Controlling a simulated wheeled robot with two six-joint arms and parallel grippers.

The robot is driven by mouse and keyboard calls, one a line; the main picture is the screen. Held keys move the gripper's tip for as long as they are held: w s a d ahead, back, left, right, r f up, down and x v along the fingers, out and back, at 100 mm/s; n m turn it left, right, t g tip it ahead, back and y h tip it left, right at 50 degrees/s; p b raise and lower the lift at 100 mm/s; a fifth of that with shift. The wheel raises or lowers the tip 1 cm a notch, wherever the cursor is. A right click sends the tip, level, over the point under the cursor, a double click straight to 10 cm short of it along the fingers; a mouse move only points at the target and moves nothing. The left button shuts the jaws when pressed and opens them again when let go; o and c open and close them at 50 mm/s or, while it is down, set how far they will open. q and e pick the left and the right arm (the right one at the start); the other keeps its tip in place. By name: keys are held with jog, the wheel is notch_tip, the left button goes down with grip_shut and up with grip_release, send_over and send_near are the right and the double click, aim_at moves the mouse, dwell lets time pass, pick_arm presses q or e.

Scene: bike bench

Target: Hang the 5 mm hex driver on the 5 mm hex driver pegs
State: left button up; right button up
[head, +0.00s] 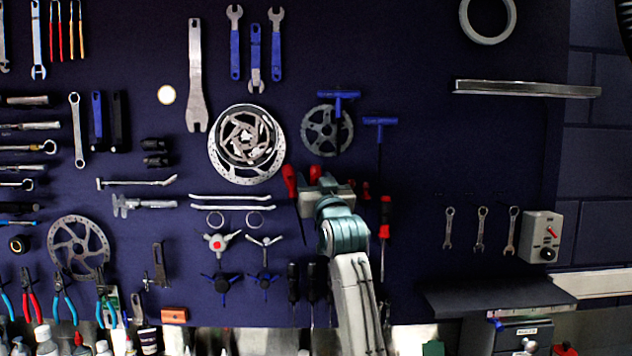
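Two blue T-handled hex drivers show in the head view. One (338,95) is at the upper left of the pair, in front of or over a dark chainring, its thin shaft running down toward my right gripper. The other (380,122) is lower and to the right, its dark shaft hanging straight down. No size marks are readable, so I cannot tell which is the 5 mm one. My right gripper (322,184) is at the board below the first driver; its fingers are mostly hidden, and whether it touches a shaft is unclear. The driver pegs cannot be made out. My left gripper is not in view.
Red-handled screwdrivers (384,208) hang close around my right gripper. The chainring (327,130) and a brake rotor (247,145) are up and left. Bare board lies to the right, below a metal rail (527,88); three small wrenches (481,229) hang above a dark shelf (498,297).

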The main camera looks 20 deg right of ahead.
dwell(0.3)
jog(key=b+v, duration=0.4)
jog(key=v, duration=0.6)
jog(key=shift+s+f, duration=0.15)
jog(key=shift+s, duration=0.25)
